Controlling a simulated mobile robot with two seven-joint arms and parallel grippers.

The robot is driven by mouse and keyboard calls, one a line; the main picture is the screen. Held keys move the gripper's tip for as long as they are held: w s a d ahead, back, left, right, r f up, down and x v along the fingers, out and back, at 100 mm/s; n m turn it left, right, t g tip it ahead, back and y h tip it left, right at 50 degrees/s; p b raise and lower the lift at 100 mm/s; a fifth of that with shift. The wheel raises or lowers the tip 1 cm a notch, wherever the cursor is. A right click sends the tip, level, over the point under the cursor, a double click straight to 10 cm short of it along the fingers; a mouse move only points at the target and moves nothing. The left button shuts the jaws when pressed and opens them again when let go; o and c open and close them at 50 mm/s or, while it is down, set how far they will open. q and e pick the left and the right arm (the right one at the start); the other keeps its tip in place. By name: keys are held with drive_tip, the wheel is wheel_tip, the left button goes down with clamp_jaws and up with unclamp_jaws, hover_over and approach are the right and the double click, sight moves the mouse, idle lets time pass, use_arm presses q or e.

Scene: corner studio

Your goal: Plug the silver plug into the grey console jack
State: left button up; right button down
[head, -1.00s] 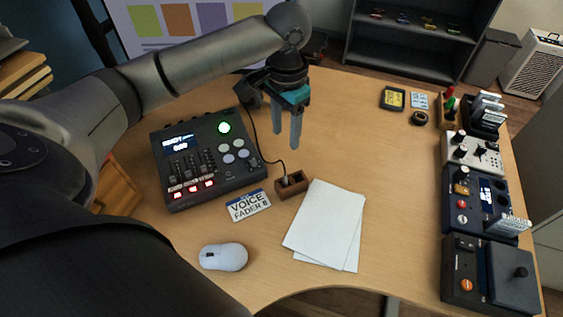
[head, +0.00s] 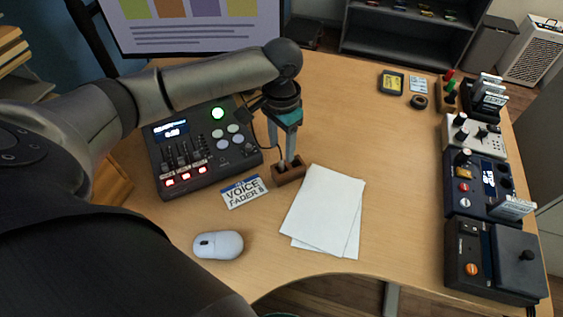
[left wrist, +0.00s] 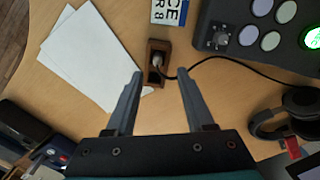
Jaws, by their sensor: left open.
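The silver plug (left wrist: 157,60) stands in a small brown wooden holder (head: 279,174), with a dark cable leading from it. In the left wrist view the holder (left wrist: 151,84) lies ahead of the fingers. My left gripper (head: 286,158) points down at the holder, open. In the left wrist view its fingertips (left wrist: 160,72) lie to either side of the plug, with gaps showing. The dark grey console (head: 178,150) with faders, lit buttons and a screen is left of the holder. I cannot pick out its jack. My right gripper is out of view.
A name card (head: 244,191), white papers (head: 325,210) and a white mouse (head: 218,245) lie nearby. Headphones (left wrist: 290,115) lie beside the console. Several devices line the desk's right edge, including a light grey box (head: 474,136). The middle right desk is clear.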

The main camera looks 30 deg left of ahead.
sight(281, 160)
use_arm(q)
drive_tip(key=shift+f, duration=0.25)
drive_tip(key=f, duration=0.1)
drive_tip(key=f+b, duration=0.2)
drive_tip(key=shift+s+f, duration=0.3)
drive_tip(key=shift+f, duration=0.05)
drive_tip(key=shift+d+f, duration=0.1)
drive_tip(key=shift+f, duration=0.45)
drive_tip(key=shift+r, duration=0.1)
drive_tip(key=c, duration=0.4)
clamp_jaws()
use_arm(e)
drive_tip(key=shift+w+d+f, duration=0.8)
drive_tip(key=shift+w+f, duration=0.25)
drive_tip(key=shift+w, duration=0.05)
